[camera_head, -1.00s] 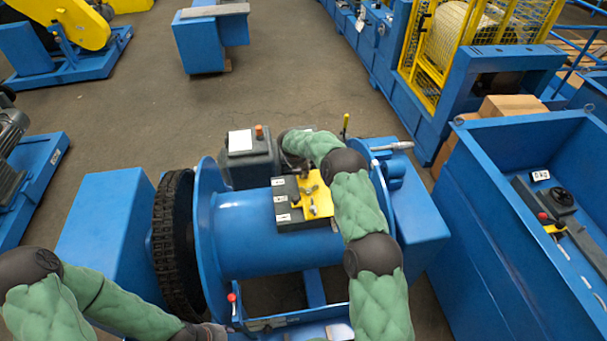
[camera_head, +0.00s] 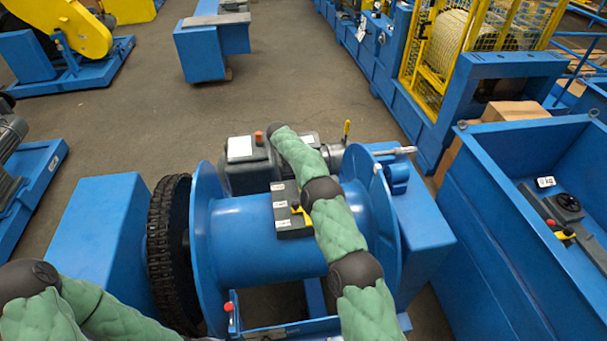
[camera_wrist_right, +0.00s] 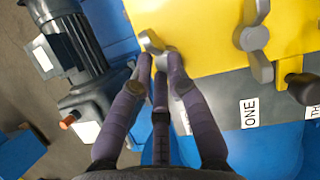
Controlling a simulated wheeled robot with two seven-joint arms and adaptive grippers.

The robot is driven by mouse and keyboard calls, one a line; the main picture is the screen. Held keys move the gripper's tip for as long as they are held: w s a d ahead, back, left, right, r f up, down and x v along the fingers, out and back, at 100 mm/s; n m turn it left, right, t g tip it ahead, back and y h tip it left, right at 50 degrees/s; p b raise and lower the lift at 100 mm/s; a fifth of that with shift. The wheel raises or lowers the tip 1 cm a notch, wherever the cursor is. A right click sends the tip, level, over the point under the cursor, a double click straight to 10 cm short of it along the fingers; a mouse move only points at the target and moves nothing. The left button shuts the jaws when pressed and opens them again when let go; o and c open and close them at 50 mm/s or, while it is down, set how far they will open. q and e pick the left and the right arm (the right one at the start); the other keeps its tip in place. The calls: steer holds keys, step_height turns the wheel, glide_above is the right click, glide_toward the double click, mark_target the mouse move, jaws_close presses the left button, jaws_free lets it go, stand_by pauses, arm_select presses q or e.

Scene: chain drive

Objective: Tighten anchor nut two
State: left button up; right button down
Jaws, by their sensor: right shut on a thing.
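In the right wrist view, my right gripper (camera_wrist_right: 161,62) is shut on a grey wing-shaped nut (camera_wrist_right: 151,41) at the left edge of a yellow plate (camera_wrist_right: 200,35). The white label below this nut is mostly hidden by a finger and cannot be read. A second grey wing nut (camera_wrist_right: 254,38) stands on the plate above the label ONE (camera_wrist_right: 249,113). In the head view, my right arm covers most of the yellow plate (camera_head: 297,217) and hides the gripper. My left arm runs out at the bottom edge, its gripper out of sight.
The plate sits on a dark block (camera_head: 288,194) on a blue drum (camera_head: 240,235) with a black chain wheel (camera_head: 170,250) at its left. A grey motor (camera_head: 247,170) is behind. A dark knob (camera_wrist_right: 303,87) juts up beside the plate. A blue bin (camera_head: 490,210) stands at right.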

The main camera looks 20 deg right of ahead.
steer(key=shift+w+d+r, duration=0.1)
steer(key=shift+d+r, duration=0.1)
steer(key=shift+r, duration=0.05)
steer(key=c, duration=1.2)
jaws_free()
steer(key=shift+f, duration=0.15)
steer(key=shift+a, duration=0.1)
steer(key=v, duration=1.2)
